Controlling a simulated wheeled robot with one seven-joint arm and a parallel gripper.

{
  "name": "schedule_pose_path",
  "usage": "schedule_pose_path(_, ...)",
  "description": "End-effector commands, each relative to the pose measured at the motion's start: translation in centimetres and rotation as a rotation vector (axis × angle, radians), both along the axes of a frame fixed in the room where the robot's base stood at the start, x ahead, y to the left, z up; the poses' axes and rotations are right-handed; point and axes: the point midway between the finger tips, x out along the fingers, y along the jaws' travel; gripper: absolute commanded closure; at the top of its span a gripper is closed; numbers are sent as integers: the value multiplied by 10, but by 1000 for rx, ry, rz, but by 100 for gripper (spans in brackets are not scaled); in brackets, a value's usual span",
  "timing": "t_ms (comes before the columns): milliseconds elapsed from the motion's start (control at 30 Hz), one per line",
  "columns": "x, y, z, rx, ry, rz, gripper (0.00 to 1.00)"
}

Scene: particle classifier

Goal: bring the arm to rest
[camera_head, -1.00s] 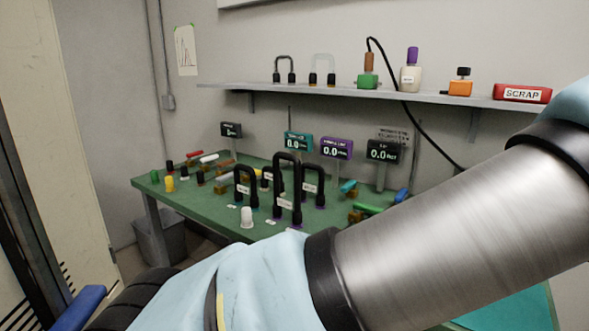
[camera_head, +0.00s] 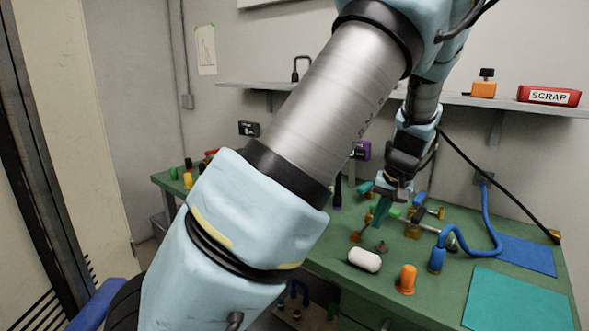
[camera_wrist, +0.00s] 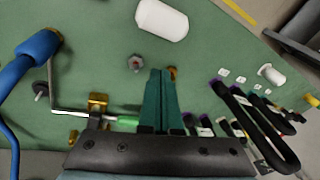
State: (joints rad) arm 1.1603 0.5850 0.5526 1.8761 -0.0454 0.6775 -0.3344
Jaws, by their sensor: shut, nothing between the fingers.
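My gripper (camera_head: 379,213) hangs over the right part of the green bench (camera_head: 440,300), its teal fingers pointing down. In the wrist view the two fingers (camera_wrist: 160,73) lie side by side, closed together with nothing between them. A small dark knob (camera_wrist: 135,63) and a white cylinder (camera_wrist: 162,20) show just beyond the fingertips. My arm crosses the middle of the head view and hides much of the shelf, the displays and the bench's left half. I cannot tell the exact height of the fingertips above the bench.
A white cylinder (camera_head: 364,260), an orange peg (camera_head: 406,279) and a blue-handled tool with its cord (camera_head: 437,258) are on the bench near my gripper. Several black loops (camera_wrist: 265,130) lie right in the wrist view. A teal mat (camera_head: 515,302) is clear. A shelf (camera_head: 500,101) runs above.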

Motion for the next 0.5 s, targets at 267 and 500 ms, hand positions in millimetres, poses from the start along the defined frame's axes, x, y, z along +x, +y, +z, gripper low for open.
schedule_pose_path(267, -19, 129, 6, -115, 100, 121, 100)
schedule_pose_path(500, -64, 211, 15, -191, 110, 178, 100)
